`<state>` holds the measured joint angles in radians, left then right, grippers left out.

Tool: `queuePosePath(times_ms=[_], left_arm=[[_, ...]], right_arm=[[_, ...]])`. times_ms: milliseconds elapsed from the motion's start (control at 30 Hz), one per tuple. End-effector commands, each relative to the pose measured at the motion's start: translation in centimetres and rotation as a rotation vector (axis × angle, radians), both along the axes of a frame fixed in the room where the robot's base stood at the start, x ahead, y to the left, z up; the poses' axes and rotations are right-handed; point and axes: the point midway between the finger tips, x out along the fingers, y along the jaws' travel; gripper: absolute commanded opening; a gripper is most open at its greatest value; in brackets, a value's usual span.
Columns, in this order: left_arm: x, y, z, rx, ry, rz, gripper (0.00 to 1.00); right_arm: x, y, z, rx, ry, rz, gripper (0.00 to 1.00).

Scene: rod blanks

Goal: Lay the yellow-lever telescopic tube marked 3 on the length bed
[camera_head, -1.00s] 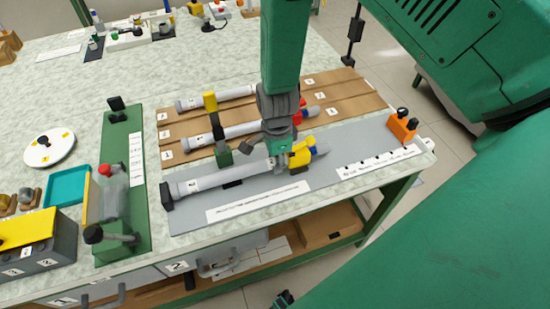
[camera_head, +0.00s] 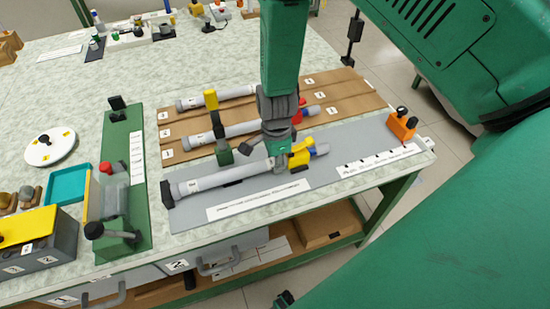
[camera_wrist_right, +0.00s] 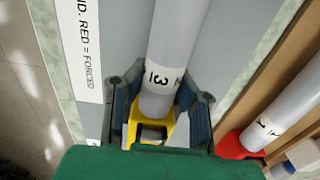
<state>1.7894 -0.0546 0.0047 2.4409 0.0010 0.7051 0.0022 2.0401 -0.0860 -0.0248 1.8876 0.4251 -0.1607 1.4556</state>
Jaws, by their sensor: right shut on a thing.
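The telescopic tube marked 3 (camera_head: 215,180) is a grey tube with a yellow lever (camera_head: 300,155) near its right end. In the head view it lies along the grey length bed (camera_head: 330,185), its left end close to the black end stop (camera_head: 168,194). I cannot tell whether its full length touches the bed. My right gripper (camera_head: 279,160) is shut on the tube just left of the yellow lever. In the right wrist view the fingers (camera_wrist_right: 160,92) flank the tube (camera_wrist_right: 180,35), with the 3 label and yellow lever (camera_wrist_right: 153,130) between them. My left gripper is not in view.
Two more tubes lie on brown boards behind the bed, one with a red lever (camera_head: 298,112). An orange block (camera_head: 402,126) sits at the bed's right end. A green fixture (camera_head: 125,180) stands to the left.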

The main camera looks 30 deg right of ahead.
Motion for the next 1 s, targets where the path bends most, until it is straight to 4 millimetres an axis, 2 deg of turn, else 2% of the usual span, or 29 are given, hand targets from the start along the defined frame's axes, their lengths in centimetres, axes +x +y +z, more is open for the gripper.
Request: queuePosePath(times_ms=[33,200,233,267,300,767,867,1000], left_arm=[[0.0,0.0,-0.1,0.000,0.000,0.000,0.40],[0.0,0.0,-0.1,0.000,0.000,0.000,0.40],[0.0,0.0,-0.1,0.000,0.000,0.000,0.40],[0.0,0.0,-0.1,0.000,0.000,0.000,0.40],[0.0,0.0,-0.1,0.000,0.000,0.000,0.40],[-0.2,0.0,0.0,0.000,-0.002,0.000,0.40],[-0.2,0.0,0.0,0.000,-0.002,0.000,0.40],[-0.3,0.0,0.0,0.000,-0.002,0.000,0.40]], right_arm=[[-0.4,0.1,-0.5,0.001,0.010,0.001,0.04],[-0.4,0.2,-0.7,0.003,0.013,0.001,0.05],[-0.4,0.2,-0.7,0.003,0.014,0.002,0.31],[-0.4,0.2,-0.7,0.003,0.014,0.002,0.42],[-0.4,0.2,-0.7,0.004,0.015,0.002,0.46],[-0.4,0.1,-0.2,0.001,0.007,0.002,0.46],[-0.3,0.1,0.8,0.001,0.005,0.002,0.46],[-0.3,0.1,3.4,0.001,0.003,0.003,0.46]])
